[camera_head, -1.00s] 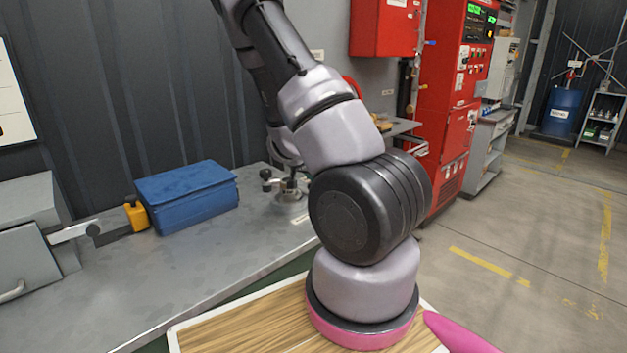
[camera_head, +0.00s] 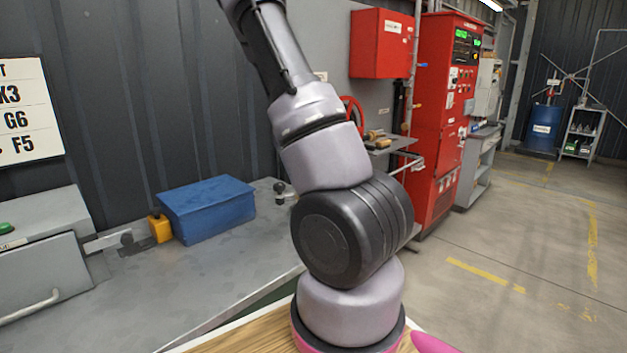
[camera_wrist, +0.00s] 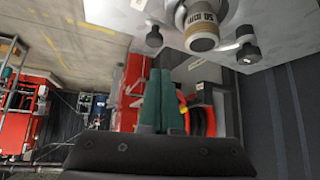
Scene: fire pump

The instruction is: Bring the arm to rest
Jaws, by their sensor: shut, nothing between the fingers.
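My arm (camera_head: 325,155) rises from its base at the front centre of the head view, grey with black joints, and leaves the picture at the upper left. My gripper is out of the head view. In the wrist view my gripper (camera_wrist: 158,74) shows two dark green fingers pressed together, with nothing between them. The wrist view looks upside down, with the bench surface along its top. The fingers stand apart from the metal fitting above them.
A blue box (camera_head: 207,210) lies on the grey bench (camera_head: 215,275), left of my arm. Red cabinets (camera_head: 447,120) stand behind. A capped fitting (camera_wrist: 201,27) with dark knobs shows in the wrist view. Open floor (camera_head: 500,270) lies at the right.

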